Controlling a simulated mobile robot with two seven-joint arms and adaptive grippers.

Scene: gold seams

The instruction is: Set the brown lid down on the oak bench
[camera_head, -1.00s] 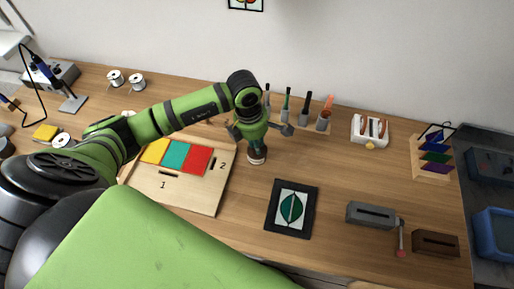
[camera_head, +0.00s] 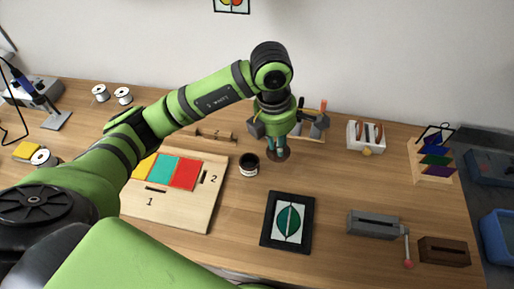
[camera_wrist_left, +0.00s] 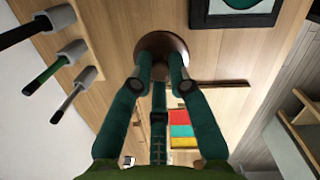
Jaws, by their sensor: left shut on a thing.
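The brown lid (camera_head: 283,155) is a dark round disc below my left gripper (camera_head: 278,147). In the left wrist view, the lid (camera_wrist_left: 163,46) lies at the fingertips of the green fingers, which are shut on it. The lid is level or nearly so; I cannot tell how large any gap is between it and the oak bench (camera_head: 345,185). An open dark jar (camera_head: 249,165) with a pale label stands on the bench just left of the lid. My right gripper is not in view.
A board with coloured tiles (camera_head: 192,211) lies to the left, and a framed leaf picture (camera_head: 268,241) lies in front. Behind the gripper stands a tool rack (camera_head: 318,135). A white holder (camera_head: 355,139) and a grey box (camera_head: 374,224) are to the right. Bare bench lies between them.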

